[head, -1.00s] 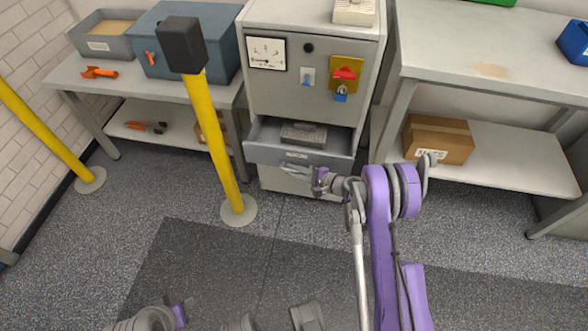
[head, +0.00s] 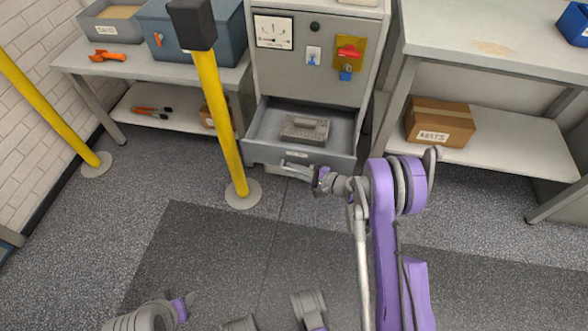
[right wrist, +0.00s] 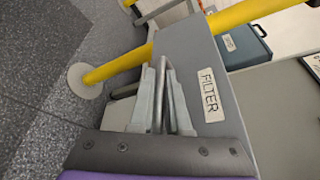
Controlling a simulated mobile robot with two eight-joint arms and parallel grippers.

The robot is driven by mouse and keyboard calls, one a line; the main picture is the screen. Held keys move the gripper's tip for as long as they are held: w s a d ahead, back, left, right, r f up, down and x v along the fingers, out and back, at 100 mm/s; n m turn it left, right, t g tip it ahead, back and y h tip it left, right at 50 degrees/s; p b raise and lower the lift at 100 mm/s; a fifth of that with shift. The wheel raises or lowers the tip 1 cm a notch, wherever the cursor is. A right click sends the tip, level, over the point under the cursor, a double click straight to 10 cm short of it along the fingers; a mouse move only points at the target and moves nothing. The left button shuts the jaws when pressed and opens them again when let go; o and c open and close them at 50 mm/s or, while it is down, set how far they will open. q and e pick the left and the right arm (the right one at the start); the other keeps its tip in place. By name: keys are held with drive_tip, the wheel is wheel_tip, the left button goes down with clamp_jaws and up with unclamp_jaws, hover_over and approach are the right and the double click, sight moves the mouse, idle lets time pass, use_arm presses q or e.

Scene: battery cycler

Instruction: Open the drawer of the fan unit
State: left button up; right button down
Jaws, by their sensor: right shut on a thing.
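The fan unit (head: 281,75) is a grey cabinet with a gauge on its front. Its drawer (head: 265,150) is pulled out and stands open in the head view. A grey ribbed block (head: 304,130) lies inside it. In the right wrist view the drawer front (right wrist: 190,60) carries a label reading FILTER. My right gripper (head: 297,169) is at the drawer front, shut on the drawer's bar handle (right wrist: 176,98), with its fingers (right wrist: 160,95) around the bar. My left gripper (head: 188,303) shows only in part at the bottom left, and its jaws are unclear.
A yellow post (head: 220,125) with a dark head stands close to the drawer's left. Workbenches flank the cabinet, with a cardboard box (head: 439,122) on the right lower shelf. A second yellow post (head: 45,115) is farther left. The floor in front is clear.

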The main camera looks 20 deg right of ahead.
drive_tip(key=c, duration=1.2)
unclamp_jaws()
drive_tip(key=shift+d, duration=0.1)
drive_tip(key=shift+o, duration=0.2)
drive_tip(key=p+v, duration=0.1)
drive_tip(key=v, duration=1)
drive_tip(key=shift+w+r, duration=0.1)
